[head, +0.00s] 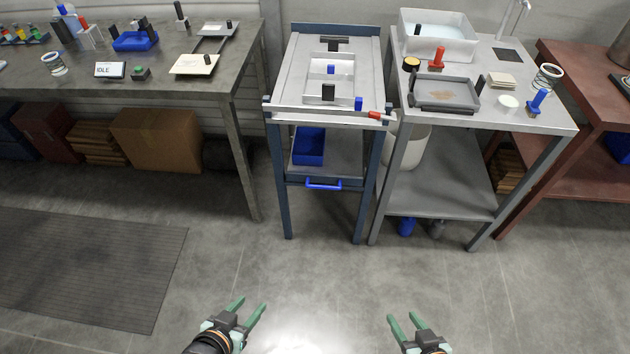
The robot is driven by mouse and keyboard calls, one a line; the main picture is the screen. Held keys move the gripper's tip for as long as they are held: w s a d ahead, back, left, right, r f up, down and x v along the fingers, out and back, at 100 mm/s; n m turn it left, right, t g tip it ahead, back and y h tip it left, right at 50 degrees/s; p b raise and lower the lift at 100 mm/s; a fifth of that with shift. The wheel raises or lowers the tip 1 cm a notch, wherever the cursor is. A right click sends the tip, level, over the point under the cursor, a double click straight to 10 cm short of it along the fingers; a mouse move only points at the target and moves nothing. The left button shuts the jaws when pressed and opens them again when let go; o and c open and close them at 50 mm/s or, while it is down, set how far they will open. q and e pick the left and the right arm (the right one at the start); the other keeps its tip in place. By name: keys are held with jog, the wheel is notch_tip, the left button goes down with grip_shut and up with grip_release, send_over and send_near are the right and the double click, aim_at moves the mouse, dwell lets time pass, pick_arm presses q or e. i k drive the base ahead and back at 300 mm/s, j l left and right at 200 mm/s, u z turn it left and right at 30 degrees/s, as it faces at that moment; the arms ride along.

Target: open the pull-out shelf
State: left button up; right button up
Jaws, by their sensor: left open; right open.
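The pull-out shelf (345,168) is in the narrow blue-framed rack in the middle of the head view, below the rack's top. A blue handle (323,184) is on its front edge, and a blue bin (309,146) stands on its left side. The shelf looks pushed in, with its front about level with the rack's front legs. My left gripper (249,309) is open and empty at the bottom, low and left of the handle. My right gripper (403,321) is open and empty at the bottom right. Both are well apart from the rack.
The rack top (290,85) holds a tray with black and blue pieces. A grey table (540,125) stands close on the right, with a pale bin (412,148) beneath. A dark workbench (215,80) is on the left. The floor (310,265) before the rack is clear.

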aim_at(343, 156)
jog(key=i+l, duration=0.25)
jog(key=i+l+u, duration=0.65)
jog(key=k+j, duration=0.05)
